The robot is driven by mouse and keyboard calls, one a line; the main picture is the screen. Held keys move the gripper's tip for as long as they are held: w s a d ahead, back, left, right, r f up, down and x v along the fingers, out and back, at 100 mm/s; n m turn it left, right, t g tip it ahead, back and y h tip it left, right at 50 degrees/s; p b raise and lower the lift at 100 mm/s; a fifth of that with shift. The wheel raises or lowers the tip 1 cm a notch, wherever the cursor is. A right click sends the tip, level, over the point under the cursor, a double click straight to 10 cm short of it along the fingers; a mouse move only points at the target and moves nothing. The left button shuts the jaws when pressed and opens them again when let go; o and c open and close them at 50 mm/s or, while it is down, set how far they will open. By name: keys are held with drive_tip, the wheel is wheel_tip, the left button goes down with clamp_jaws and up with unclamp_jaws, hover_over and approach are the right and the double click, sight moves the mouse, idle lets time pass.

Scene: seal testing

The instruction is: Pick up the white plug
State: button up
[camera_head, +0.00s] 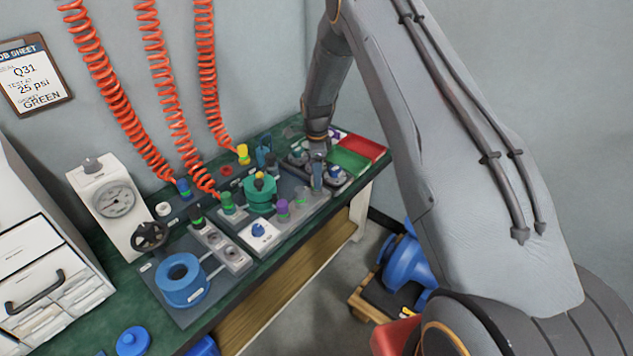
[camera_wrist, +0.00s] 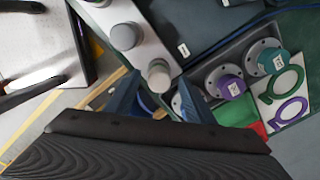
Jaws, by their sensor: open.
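A pale off-white plug (camera_wrist: 160,75) stands at the near end of a light grey rack (camera_wrist: 140,58) in the wrist view. My gripper (camera_wrist: 153,97) is open, with one blue finger on each side, just below this plug in the picture. The plug's top shows clear of the fingers, and I cannot tell whether they touch it.
A dark tray (camera_wrist: 205,66) beside the rack holds flanged purple and teal parts. Green and purple rings (camera_wrist: 285,84) lie on a white card. The head view shows a green flanged body (camera_head: 259,195), a blue ring block (camera_head: 181,280), a gauge (camera_head: 115,201) and hanging orange hoses (camera_head: 165,80).

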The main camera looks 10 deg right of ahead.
drive_tip(key=shift+f, duration=1.35)
drive_tip(key=c, duration=1.2)
drive_tip(key=shift+r, duration=0.1)
